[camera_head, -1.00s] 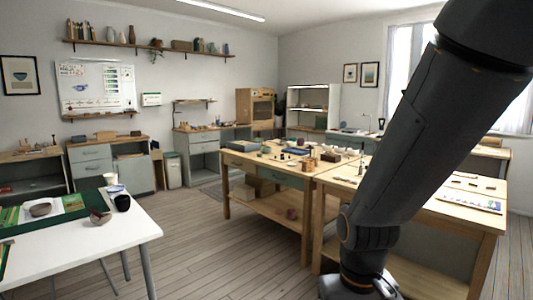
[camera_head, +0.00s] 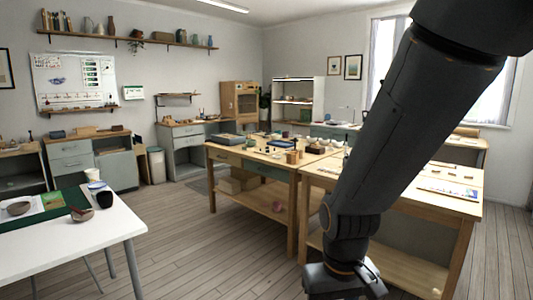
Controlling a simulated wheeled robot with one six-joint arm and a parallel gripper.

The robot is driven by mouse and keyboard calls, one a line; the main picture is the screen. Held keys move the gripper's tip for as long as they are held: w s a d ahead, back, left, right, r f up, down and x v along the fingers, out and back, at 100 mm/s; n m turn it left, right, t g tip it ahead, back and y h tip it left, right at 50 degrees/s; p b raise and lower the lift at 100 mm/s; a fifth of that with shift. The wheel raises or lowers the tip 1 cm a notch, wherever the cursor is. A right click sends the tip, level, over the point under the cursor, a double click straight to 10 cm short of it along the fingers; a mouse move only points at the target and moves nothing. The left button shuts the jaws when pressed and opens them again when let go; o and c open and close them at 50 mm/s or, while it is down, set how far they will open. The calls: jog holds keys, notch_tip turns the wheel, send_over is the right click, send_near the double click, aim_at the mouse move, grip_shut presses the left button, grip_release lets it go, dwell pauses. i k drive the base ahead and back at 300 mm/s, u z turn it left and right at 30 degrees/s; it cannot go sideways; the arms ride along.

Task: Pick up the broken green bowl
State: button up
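I cannot pick out a broken green bowl with certainty; the small pieces are too far away to tell. A grey-brown bowl (camera_head: 18,208) and a reddish-brown, dark bowl or bowl piece (camera_head: 81,214) rest on the green mat (camera_head: 45,221) on the white table at the left. Several small vessels stand on the wooden workbench (camera_head: 235,153) in the middle, too small to identify. My gripper end (camera_head: 345,283) is low at the bottom centre, apart from all of these. Its fingers are not clear, so I cannot tell whether it is open or shut.
A black cup (camera_head: 104,199) and a white cup (camera_head: 92,176) stand on the white table (camera_head: 75,250). A pinkish object (camera_head: 277,207) lies on the workbench's lower shelf. A second bench (camera_head: 440,200) is behind my arm. Wooden floor (camera_head: 195,240) is clear between table and workbench.

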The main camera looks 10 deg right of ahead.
aim_at(251, 143)
jog(key=u, duration=0.25)
jog(key=i, duration=1.4)
jog(key=u, duration=0.4)
jog(key=i, duration=3.7)
jog(key=z, duration=1.05)
jog(key=i, duration=1.8)
jog(key=z, duration=0.55)
